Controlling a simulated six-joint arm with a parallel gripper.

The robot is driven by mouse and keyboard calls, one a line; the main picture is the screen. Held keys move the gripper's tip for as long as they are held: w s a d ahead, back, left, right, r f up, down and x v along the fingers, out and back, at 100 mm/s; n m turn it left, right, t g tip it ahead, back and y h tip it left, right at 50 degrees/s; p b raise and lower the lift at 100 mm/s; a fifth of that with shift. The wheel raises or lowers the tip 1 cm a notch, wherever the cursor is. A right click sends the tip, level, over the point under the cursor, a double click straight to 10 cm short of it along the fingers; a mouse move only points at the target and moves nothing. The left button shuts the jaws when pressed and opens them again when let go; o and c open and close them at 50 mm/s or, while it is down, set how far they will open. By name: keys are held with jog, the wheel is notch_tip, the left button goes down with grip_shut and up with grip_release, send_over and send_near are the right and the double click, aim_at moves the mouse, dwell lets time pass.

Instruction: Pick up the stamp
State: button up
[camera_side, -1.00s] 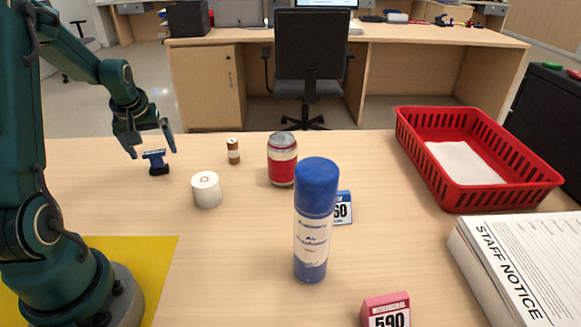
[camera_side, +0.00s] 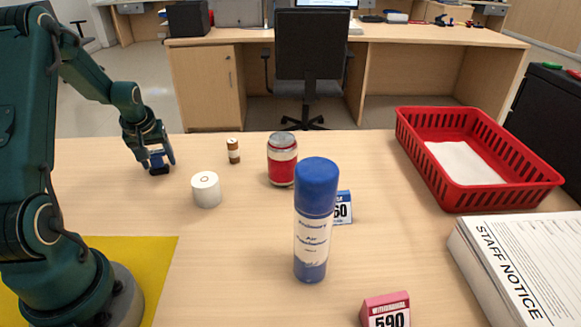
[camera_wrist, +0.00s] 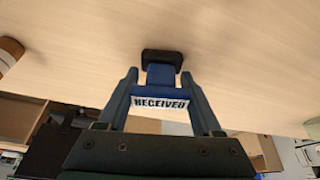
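The stamp is small and dark blue, with a black base and a white label reading RECEIVED. It stands upright on the counter at the left in the side view (camera_side: 158,169). The wrist view shows it in the middle (camera_wrist: 161,76). My gripper (camera_side: 159,158) is down around the stamp, one finger on each side. In the wrist view my gripper (camera_wrist: 160,80) has its fingers against both ends of the blue labelled part, so it looks shut on the stamp. The fingers hide part of the stamp in the side view.
A white roll (camera_side: 206,190), a small brown bottle (camera_side: 233,151) and a red can (camera_side: 282,160) stand to the right. Farther right are a blue spray can (camera_side: 313,220), number signs (camera_side: 386,311), a red basket (camera_side: 480,195) and a paper stack (camera_side: 525,262).

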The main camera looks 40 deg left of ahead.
jog(key=c, duration=0.4)
jog(key=shift+r, duration=0.15)
